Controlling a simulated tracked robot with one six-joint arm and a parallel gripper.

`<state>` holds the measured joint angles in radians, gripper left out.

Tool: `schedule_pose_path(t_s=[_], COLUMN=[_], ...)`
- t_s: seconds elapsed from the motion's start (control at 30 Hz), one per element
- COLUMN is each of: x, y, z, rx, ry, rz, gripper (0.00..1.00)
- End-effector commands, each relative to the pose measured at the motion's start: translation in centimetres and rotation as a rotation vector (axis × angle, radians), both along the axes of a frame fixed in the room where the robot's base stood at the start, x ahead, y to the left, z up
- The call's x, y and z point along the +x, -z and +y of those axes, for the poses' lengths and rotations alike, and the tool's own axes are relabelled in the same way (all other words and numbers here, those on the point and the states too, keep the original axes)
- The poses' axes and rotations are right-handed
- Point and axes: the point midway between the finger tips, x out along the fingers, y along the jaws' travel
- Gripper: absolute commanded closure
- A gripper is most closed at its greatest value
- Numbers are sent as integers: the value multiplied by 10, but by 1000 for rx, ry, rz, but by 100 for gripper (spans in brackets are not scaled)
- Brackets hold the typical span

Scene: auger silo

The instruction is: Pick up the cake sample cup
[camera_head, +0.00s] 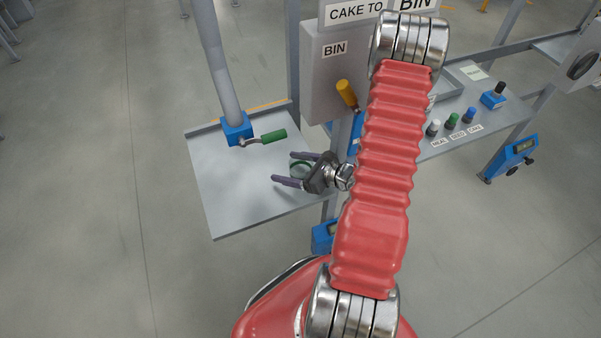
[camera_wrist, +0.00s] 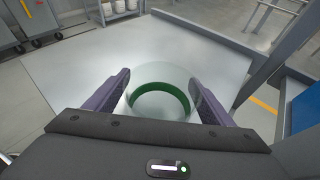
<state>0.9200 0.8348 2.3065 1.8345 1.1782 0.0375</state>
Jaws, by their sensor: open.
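The cake sample cup is a clear round cup with a green band (camera_wrist: 160,92). In the wrist view it stands on the grey metal tray (camera_wrist: 120,50) between the two purple fingers of my gripper (camera_wrist: 161,100). In the head view the cup (camera_head: 299,168) is partly hidden by my gripper (camera_head: 289,168). The fingers are open on either side of the cup. I cannot tell whether either finger touches it.
A box labelled BIN (camera_head: 323,80) has a yellow-handled lever (camera_head: 346,92). A panel with MEAL, SEED and CAKE labels stands right. The tray's left part is clear.

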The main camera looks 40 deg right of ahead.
Motion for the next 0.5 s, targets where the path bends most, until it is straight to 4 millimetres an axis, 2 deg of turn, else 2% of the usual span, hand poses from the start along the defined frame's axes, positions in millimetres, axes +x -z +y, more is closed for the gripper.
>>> schedule_pose_path(t_s=[0.5], x=[0], y=[0], z=[0], rx=[0], ry=[0], rz=[0], gripper=[25])
